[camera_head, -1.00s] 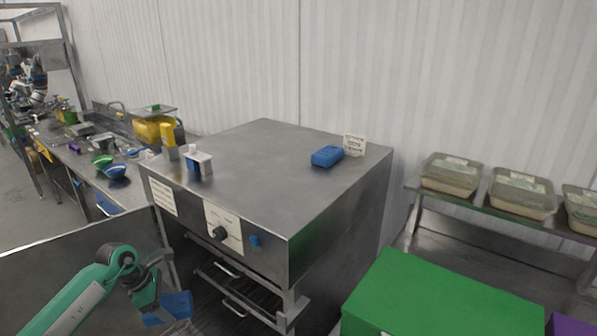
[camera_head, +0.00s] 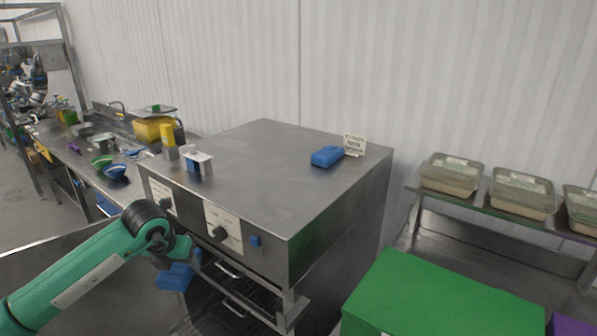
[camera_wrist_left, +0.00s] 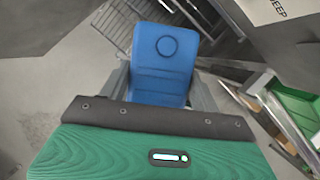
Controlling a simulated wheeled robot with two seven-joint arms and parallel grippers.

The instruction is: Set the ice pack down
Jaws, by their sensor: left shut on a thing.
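The blue ice pack (camera_head: 175,277) hangs below my left gripper (camera_head: 186,262) in the head view, in front of the steel oven's front face. In the left wrist view the ice pack (camera_wrist_left: 162,62) sits between the two grey fingers, and my left gripper (camera_wrist_left: 163,95) is shut on it. A round mark shows on the pack's face. It is held in the air, clear of the oven top. A second blue block (camera_head: 326,157) lies on the steel oven top (camera_head: 262,165). My right gripper is in neither view.
On the oven top, a small sign (camera_head: 354,145) stands behind the blue block, and a white-and-blue container (camera_head: 199,162) stands at the left edge. A green box (camera_head: 435,300) is at lower right. Lidded trays (camera_head: 452,174) line the right shelf. The middle of the oven top is clear.

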